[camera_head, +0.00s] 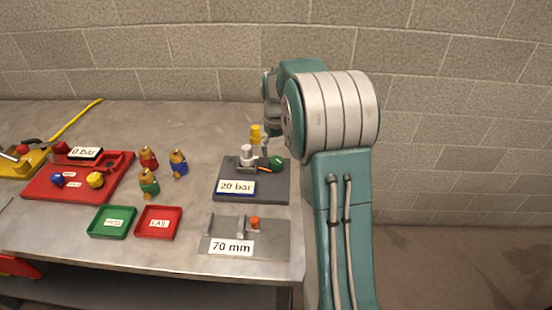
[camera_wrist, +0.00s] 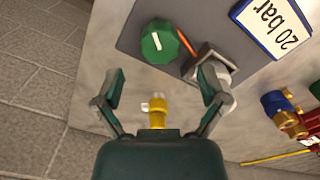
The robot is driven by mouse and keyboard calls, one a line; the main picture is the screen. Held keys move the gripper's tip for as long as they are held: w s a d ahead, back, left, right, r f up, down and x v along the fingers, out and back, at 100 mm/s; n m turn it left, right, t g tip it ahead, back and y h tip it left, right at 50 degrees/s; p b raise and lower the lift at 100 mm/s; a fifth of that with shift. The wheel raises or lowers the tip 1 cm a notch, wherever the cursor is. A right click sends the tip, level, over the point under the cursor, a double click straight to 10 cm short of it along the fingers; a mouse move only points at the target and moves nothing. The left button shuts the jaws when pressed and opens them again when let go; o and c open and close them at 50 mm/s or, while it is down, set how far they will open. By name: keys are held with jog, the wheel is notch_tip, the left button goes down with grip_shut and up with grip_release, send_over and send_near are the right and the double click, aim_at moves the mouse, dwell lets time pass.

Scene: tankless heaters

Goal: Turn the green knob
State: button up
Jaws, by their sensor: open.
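The green knob (camera_head: 276,163) sits on the right side of a dark grey plate (camera_head: 226,171) labelled "20 bar". In the wrist view the green knob (camera_wrist: 160,42) shows a white line on its face, beyond my fingertips and near the top of the picture. My gripper (camera_wrist: 165,85) is open with nothing held between its two fingers. A yellow fitting (camera_wrist: 158,112) shows between the fingers near the palm; I cannot tell its distance. In the head view my arm hides most of the gripper.
Next to the knob are a grey block (camera_wrist: 210,65) and a yellow-topped part (camera_head: 256,134). A "70 mm" plate (camera_head: 275,240) lies in front. Green (camera_head: 112,235) and red (camera_head: 158,235) trays, several small valves (camera_head: 148,160) and a red panel (camera_head: 45,187) stand left.

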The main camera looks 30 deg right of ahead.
aim_at(276, 159)
notch_tip(276, 159, up, 7)
jog(key=shift+f, duration=0.1)
dwell(0.5)
jog(key=s+a+r+t, duration=0.3)
jog(key=s+a+r, duration=0.5)
jog(key=s+a, duration=0.4)
jog(key=s+a+f+t, duration=0.1)
jog(key=s+a, duration=0.2)
jog(key=s, duration=0.4)
jog(key=s+a+f+t, duration=0.1)
jog(key=s+a+f, duration=0.1)
jog(key=s, duration=0.5)
jog(key=shift+s+a+t, duration=0.3)
jog(key=shift+s+a, duration=0.1)
jog(key=shift+a, duration=0.45)
